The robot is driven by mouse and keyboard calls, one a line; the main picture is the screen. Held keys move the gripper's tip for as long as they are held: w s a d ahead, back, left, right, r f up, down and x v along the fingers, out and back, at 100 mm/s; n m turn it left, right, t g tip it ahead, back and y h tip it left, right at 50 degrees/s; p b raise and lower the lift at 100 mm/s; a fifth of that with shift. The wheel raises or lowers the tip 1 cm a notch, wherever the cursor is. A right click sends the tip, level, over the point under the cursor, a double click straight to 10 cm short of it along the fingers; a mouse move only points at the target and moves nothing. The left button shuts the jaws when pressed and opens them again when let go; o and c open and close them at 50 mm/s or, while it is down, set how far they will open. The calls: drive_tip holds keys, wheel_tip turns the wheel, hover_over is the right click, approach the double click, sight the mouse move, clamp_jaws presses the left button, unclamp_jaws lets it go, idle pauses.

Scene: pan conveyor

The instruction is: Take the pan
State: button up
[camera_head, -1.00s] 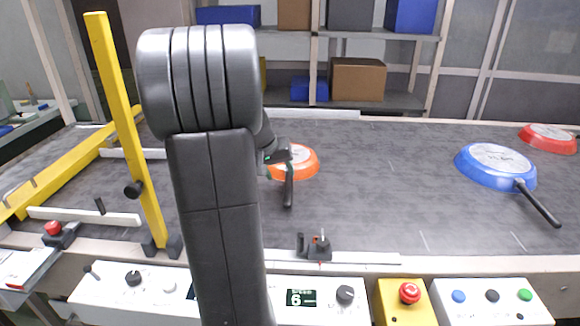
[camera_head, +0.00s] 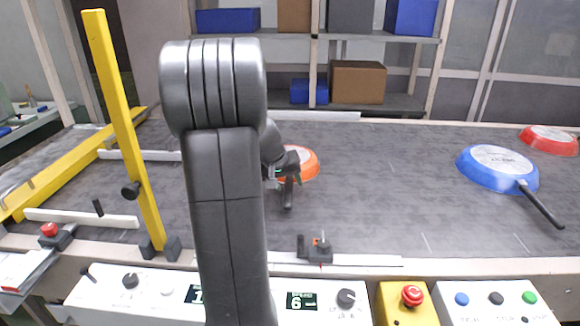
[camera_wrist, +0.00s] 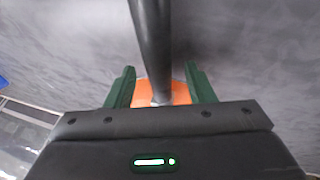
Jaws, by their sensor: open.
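An orange pan (camera_head: 309,162) lies upside down on the grey belt, just right of my arm in the head view, partly hidden by my gripper. Its dark handle (camera_head: 288,196) points toward the front edge. My gripper (camera_head: 283,170) is at the near side of the pan, where the handle joins it. In the wrist view, the two green fingers of my gripper (camera_wrist: 159,72) are apart, with the handle (camera_wrist: 152,35) running between them. The orange of the pan (camera_wrist: 180,94) shows between the fingers, partly hidden by the gripper body.
A blue pan (camera_head: 511,180) and a red pan (camera_head: 540,145) lie farther right on the belt (camera_head: 400,190). A yellow post (camera_head: 118,120) stands at left. A small dark fixture (camera_head: 320,250) sits on the front edge. The belt between the orange and blue pans is clear.

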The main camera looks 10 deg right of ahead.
drive_tip(key=shift+f, duration=0.2)
drive_tip(key=shift+c, duration=0.4)
clamp_jaws()
drive_tip(key=shift+r, duration=0.15)
